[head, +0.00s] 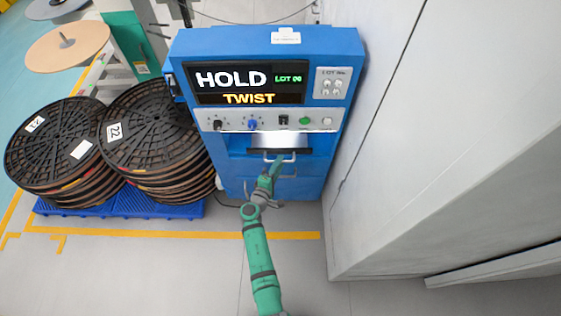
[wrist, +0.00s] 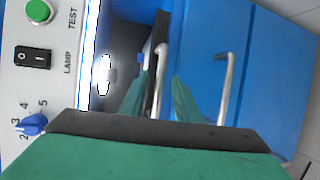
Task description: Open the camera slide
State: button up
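The camera slide (head: 252,151) is a dark, flat part below the control strip on the blue station, with a light handle at its front. In the wrist view the slide is the black surface (wrist: 122,42) beside the white control strip, and its handle (wrist: 161,52) is a pale bar. My gripper (head: 274,168) is at this handle. In the wrist view my gripper's (wrist: 164,92) two green fingers stand apart, one on each side of the handle bar, with a gap visible at least on the right. Contact on the left side is hard to tell.
A second handle (wrist: 227,88) sits on the blue lower front, close to the right finger. The station's screen (head: 247,84) reads HOLD, LOT 06, TWIST. Knobs and switches line the control strip (head: 326,122). A grey wall (head: 400,150) stands close right; stacked reels (head: 155,140) stand left.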

jog(key=shift+x, duration=1.1)
grip_shut()
jog(key=shift+s, duration=0.1)
